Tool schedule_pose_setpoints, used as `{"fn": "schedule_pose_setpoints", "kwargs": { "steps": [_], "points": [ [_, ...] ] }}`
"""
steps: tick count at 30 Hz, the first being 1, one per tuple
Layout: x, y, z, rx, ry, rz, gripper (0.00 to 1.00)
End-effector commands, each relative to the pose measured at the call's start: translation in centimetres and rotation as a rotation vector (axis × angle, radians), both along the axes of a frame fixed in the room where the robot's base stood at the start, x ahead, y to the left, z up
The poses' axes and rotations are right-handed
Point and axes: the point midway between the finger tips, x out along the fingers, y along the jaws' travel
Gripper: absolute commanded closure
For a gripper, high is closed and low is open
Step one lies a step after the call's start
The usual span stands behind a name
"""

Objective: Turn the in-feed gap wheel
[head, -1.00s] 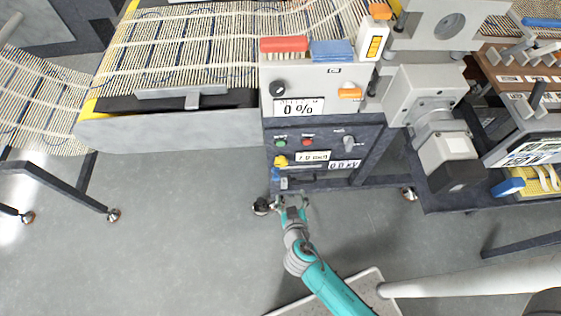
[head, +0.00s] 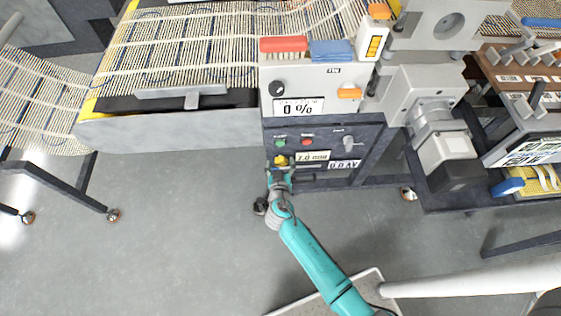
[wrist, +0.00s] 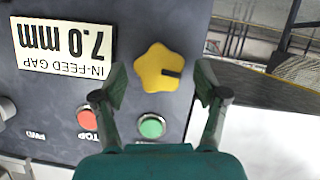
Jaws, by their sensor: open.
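The in-feed gap wheel is a yellow lobed knob (wrist: 158,67) with a dark mark on its right side in the wrist view. It also shows in the head view (head: 281,160), low on the dark panel. My gripper (wrist: 160,88) is open, with one finger on each side of the wheel in the picture. I cannot tell whether the fingers touch it. In the head view my gripper (head: 279,172) is just below the wheel. The in-feed gap label (wrist: 62,48) reads 7.0 mm and appears upside down in the wrist view.
A green button (wrist: 151,126) and a red button (wrist: 88,118) sit close to my fingers on the same panel (head: 316,133). A grey knob (head: 348,143) is further right. A black caster (head: 260,206) stands beside my arm.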

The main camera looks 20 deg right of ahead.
Motion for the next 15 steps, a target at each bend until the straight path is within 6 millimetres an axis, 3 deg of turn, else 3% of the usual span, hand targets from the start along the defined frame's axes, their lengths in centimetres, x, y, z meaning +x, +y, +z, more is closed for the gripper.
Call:
{"fn": "schedule_pose_setpoints", "kwargs": {
  "steps": [4, 14, 15],
  "points": [
    [1.01, -0.46, -0.41, 0.0, 0.0, -0.001, 0.27],
    [1.27, -0.54, -0.57, 0.0, 0.0, 0.0, 0.27],
    [1.27, -0.54, -0.57, 0.0, 0.0, 0.0, 0.32]
  ]
}}
